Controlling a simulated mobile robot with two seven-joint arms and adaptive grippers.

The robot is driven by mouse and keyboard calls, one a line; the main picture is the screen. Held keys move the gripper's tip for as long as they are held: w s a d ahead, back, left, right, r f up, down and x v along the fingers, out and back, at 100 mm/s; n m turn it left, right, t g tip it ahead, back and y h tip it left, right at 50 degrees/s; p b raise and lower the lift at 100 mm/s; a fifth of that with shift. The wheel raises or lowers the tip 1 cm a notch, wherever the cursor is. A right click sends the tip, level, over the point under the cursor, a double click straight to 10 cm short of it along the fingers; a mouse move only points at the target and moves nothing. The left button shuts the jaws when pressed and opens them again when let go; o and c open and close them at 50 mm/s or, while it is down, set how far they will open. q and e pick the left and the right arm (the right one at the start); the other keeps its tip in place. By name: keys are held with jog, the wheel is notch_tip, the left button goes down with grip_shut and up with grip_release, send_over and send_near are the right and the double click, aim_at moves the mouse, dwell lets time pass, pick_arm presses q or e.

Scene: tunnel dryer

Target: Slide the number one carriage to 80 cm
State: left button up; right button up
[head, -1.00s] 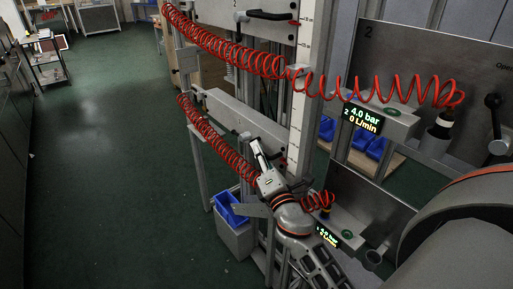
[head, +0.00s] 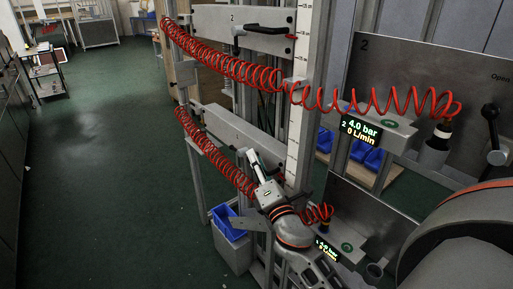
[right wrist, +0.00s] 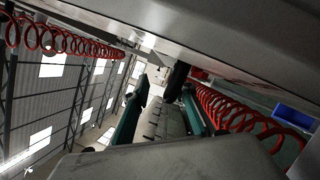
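The lower carriage (head: 228,122), a grey horizontal beam, sits on the vertical frame below the carriage marked 2 (head: 210,20). My left gripper is not in view.
Red coiled hoses (head: 225,66) cross in front of both carriages; one hangs close to my right gripper. A grey bin with a blue box (head: 228,222) stands below. A pressure display (head: 360,128) and panel (head: 440,80) are at right. The green floor (head: 110,170) at left is clear.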

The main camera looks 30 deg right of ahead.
notch_tip(320, 180, up, 9)
jog(key=shift+r, duration=0.1)
jog(key=shift+a, duration=0.1)
dwell(0.5)
jog(key=b+v, duration=0.1)
jog(key=v, duration=0.8)
dwell(0.7)
dwell(0.5)
